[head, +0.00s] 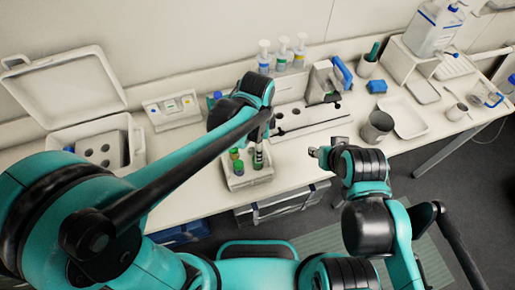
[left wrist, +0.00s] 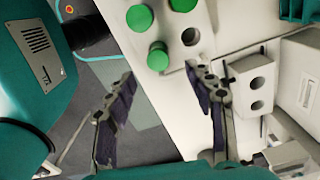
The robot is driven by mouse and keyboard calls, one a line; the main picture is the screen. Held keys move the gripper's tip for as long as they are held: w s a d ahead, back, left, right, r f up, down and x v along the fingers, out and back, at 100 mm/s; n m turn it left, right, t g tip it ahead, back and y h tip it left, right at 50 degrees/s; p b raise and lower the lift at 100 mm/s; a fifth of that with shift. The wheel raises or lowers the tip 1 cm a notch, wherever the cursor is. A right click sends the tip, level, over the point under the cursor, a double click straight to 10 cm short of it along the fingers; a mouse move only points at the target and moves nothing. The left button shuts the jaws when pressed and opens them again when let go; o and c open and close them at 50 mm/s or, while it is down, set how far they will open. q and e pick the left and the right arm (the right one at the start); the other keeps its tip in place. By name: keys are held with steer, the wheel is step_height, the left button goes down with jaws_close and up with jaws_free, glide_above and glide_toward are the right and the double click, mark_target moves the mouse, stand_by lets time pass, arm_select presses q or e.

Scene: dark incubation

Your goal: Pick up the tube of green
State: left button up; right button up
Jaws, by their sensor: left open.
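Several tubes with green caps stand upright in a white rack (head: 238,183) on the bench in the head view; one green cap (head: 237,167) shows left of my left gripper (head: 258,155). In the left wrist view my left gripper (left wrist: 160,75) is open, its two dark fingers apart with nothing held. A green cap (left wrist: 158,56) lies in line with the gap, just beyond the fingertips. Two more green caps show near the top edge.
An open white box (head: 112,128) stands left of the rack. Behind are pump bottles (head: 282,55) and a dark-slotted stand (head: 310,120). A grey cup (head: 377,126) and white tray (head: 408,115) lie to the right. The bench front near the rack is clear.

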mark_target(257, 166)
arm_select(q)
step_height(257, 166, down, 8)
steer(key=shift+s+r+b, duration=0.1)
steer(key=shift+b, duration=1)
steer(key=shift+r, duration=0.1)
jaws_close()
